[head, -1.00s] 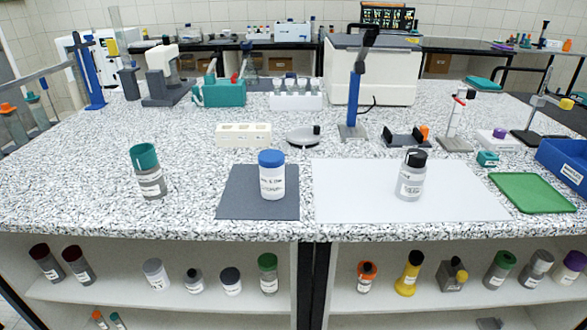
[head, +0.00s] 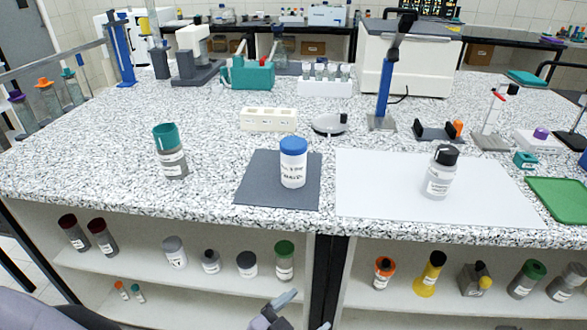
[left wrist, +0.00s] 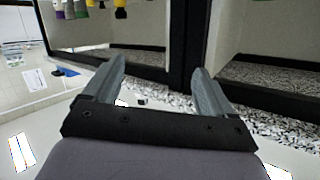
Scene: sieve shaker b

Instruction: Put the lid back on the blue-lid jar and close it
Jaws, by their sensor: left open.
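The blue-lid jar (head: 292,168) stands upright on the dark grey mat (head: 252,188) near the front of the bench. Its blue lid (head: 293,146) sits on top of it; I cannot tell whether it is fully closed. My left gripper (head: 305,308) is low at the bottom of the head view, in front of the shelves and well below the jar. In the left wrist view my left gripper (left wrist: 158,85) is open with nothing between its fingers. My right gripper is not in view.
A teal-lid jar (head: 172,155) stands left of the mat. A black-lid jar (head: 440,172) stands on a white sheet (head: 375,190) to the right. Shelves below hold several containers. The bench edge lies between my left gripper and the jar.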

